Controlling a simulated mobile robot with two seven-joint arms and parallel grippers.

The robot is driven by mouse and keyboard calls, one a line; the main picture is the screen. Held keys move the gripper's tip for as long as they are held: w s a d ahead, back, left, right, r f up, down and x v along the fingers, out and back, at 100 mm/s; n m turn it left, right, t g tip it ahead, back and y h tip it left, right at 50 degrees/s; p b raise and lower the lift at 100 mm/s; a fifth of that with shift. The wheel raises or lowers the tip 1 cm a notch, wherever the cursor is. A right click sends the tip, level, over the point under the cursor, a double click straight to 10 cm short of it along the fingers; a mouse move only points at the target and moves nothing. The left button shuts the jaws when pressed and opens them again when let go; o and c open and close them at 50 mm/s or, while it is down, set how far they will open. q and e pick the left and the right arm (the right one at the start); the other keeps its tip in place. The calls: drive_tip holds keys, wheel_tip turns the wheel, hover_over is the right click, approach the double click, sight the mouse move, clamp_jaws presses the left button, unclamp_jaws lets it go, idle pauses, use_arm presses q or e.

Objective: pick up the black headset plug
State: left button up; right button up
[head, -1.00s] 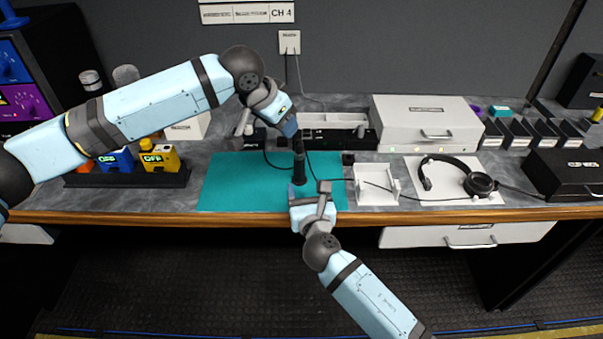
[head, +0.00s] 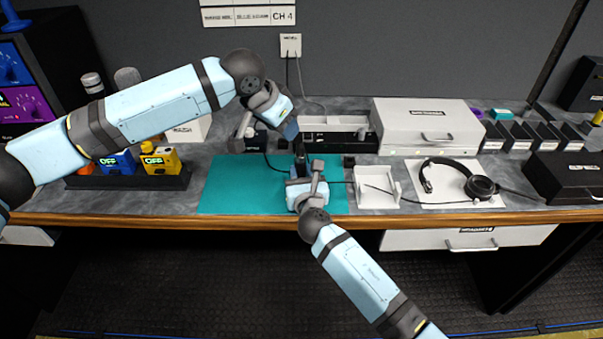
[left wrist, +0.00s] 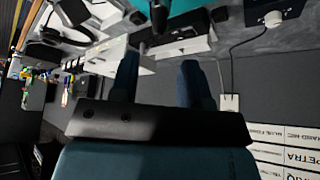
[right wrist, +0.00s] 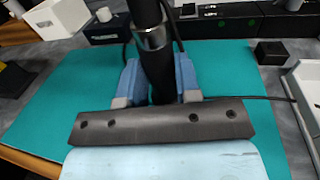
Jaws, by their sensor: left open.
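A black upright cylinder with a silver band, which looks like the headset plug (right wrist: 155,62), stands over the teal mat; only its upper part shows in the head view (head: 299,150). My right gripper (head: 305,172) is low at the mat, with its fingers (right wrist: 158,75) on either side of the cylinder; whether they press on it I cannot tell. My left gripper (head: 287,130) is above and behind the cylinder. In the left wrist view its fingers (left wrist: 160,78) are apart and empty, with the dark cylinder (left wrist: 160,18) beyond them. The cylinder's lower end is hidden.
A headset (head: 478,186) lies on a white pad at right. A white open holder (head: 377,186) and a small black cube (right wrist: 271,52) are beside the teal mat (head: 225,190). Thin cables cross the mat. A white case (head: 400,122) stands behind.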

sight(299, 143)
use_arm(q)
drive_tip(key=shift+o, duration=0.8)
drive_tip(key=w+d+r+g+y, duration=0.3)
drive_tip(key=r, duration=0.1)
drive_tip(key=shift+m, duration=0.3)
drive_tip(key=f, duration=0.4)
drive_tip(key=w+d+f, duration=0.1)
drive_tip(key=f, duration=0.1)
drive_tip(key=shift+f, duration=0.35)
drive_tip(key=shift+s+a+f, duration=0.15)
drive_tip(key=shift+f, duration=2.5)
clamp_jaws()
